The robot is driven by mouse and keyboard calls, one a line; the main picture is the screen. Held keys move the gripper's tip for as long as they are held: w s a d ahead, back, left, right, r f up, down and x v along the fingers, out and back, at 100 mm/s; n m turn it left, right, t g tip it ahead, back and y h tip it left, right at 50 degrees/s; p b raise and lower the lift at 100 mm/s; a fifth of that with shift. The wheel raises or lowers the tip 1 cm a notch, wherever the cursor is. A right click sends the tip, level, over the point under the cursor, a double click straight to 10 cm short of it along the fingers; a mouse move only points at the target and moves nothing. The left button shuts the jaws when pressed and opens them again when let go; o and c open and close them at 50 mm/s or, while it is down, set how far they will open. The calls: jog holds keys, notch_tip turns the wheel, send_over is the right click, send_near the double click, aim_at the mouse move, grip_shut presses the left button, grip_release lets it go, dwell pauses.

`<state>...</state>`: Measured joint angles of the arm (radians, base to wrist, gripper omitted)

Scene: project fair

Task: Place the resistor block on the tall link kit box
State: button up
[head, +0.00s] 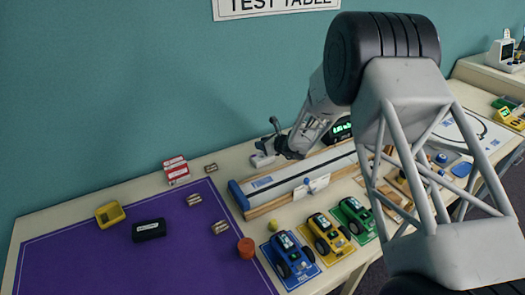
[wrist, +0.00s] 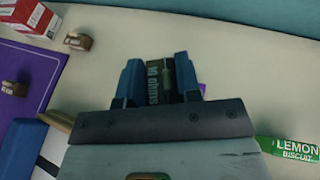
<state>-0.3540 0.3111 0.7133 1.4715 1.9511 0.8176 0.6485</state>
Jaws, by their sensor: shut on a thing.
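My gripper (wrist: 160,82) is shut on a dark block (wrist: 159,76) with pale lettering, held between its two blue fingers; I cannot read the lettering surely. In the head view my gripper (head: 261,154) is over the back of the table, behind the long track, and the held block is hard to make out. A red and white box (head: 175,170), which looks like the link kit box, stands at the back edge left of my gripper; part of it shows in the wrist view (wrist: 30,17). It is apart from my gripper, and its top looks bare.
Small brown blocks lie near the box (head: 211,168) and on the purple mat (head: 95,262). The mat also bears a yellow bin (head: 110,214) and a black case (head: 149,230). The track (head: 300,182) lies in front of my gripper. A green biscuit packet (wrist: 287,149) lies right.

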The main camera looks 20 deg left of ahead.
jog(key=shift+f, duration=1.7)
jog(key=shift+f, duration=0.15)
jog(key=o, duration=1)
jog(key=shift+v, duration=0.8)
jog(key=v, duration=1)
jog(key=shift+d+r, duration=0.2)
